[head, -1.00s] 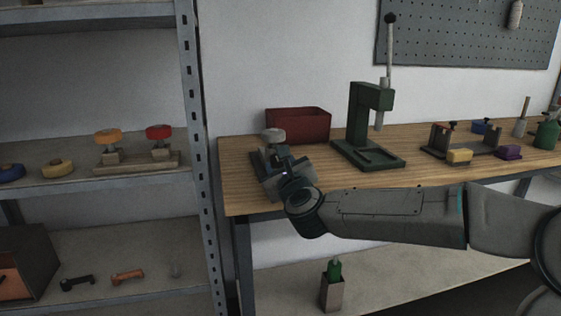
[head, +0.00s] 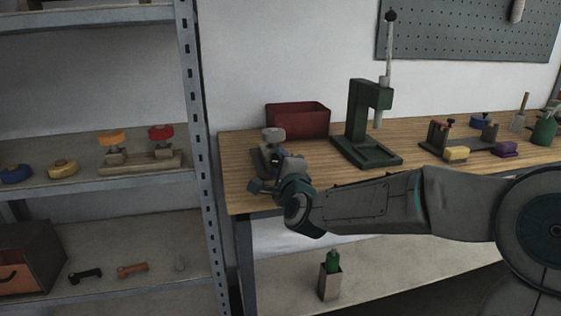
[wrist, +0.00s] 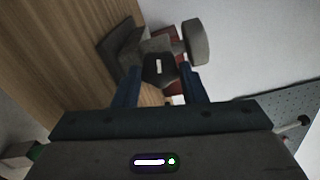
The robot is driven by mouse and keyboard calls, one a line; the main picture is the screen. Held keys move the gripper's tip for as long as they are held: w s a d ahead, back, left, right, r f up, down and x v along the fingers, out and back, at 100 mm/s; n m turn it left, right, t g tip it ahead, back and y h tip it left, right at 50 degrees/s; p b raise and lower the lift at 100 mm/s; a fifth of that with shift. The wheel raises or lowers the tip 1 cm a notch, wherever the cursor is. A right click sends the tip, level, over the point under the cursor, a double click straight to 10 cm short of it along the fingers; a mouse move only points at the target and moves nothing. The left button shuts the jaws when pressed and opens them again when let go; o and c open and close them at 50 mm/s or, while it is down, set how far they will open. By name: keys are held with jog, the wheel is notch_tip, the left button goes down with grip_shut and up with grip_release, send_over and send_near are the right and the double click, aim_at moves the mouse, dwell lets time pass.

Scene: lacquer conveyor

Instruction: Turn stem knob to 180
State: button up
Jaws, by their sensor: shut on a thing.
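A dark, faceted stem knob (wrist: 159,71) with a short white mark on its face sits between my two blue fingers in the wrist view. My gripper (wrist: 160,78) is shut on it, one finger on each side. The knob is on the front of a grey fixture (wrist: 122,43), which carries a round grey cap (wrist: 197,42) on a stem. In the head view, the cap (head: 273,134) stands above my gripper (head: 278,160) at the bench's left end. My wrist hides the knob there.
A red bin (head: 298,121) stands behind the fixture. A green press (head: 366,125) is to its right on the wooden bench (head: 330,178). A metal shelf post (head: 198,150) stands just left of the bench. Bare bench top lies between fixture and press.

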jog(key=n, duration=0.4)
jog(key=shift+n, duration=0.4)
jog(key=n+b, duration=0.4)
jog(key=n, duration=0.1)
jog(key=shift+f, duration=0.15)
jog(key=n+b, duration=0.6)
jog(key=shift+n, duration=0.4)
jog(key=shift+n+b, duration=1.15)
jog(key=shift+n, duration=0.65)
jog(key=shift+r, duration=0.2)
jog(key=o, duration=1)
jog(key=shift+f, duration=0.1)
